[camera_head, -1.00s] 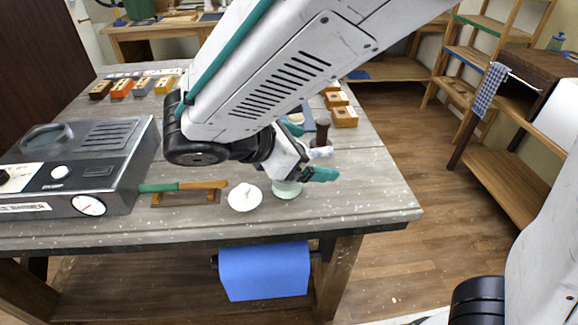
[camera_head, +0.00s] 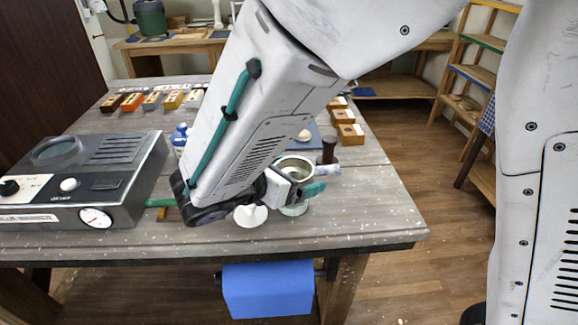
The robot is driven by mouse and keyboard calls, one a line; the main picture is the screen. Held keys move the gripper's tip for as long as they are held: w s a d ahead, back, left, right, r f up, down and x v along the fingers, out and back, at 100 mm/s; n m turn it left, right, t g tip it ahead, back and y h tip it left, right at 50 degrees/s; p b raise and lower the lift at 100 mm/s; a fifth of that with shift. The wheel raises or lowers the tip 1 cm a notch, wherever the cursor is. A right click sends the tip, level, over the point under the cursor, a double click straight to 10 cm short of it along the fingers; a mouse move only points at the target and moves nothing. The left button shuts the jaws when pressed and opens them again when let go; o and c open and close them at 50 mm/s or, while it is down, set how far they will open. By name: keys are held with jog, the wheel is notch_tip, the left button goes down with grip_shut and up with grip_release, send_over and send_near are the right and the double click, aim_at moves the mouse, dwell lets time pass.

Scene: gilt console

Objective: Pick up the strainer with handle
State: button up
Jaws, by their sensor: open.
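My gripper (camera_head: 303,189) is open over the front right part of the workbench, with one teal finger showing clearly and the rest partly hidden by its wrist. A round, pale-rimmed vessel (camera_head: 295,165) stands just behind it and may be the strainer; I cannot make out mesh or a handle. A pale green bowl (camera_head: 293,209) sits below and in front of the gripper, partly covered by it. A white dish (camera_head: 250,216) stands to its left, partly behind my wrist. No contact between the gripper and these things can be made out.
A grey warmer box (camera_head: 85,180) fills the bench's left side. A green-handled tool (camera_head: 160,202) lies beside it, partly hidden. A dark-handled mallet (camera_head: 328,152) and wooden blocks (camera_head: 350,134) are at the right. Bare bench top (camera_head: 375,205) is free at front right.

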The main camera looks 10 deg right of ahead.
jog(key=c, duration=1.1)
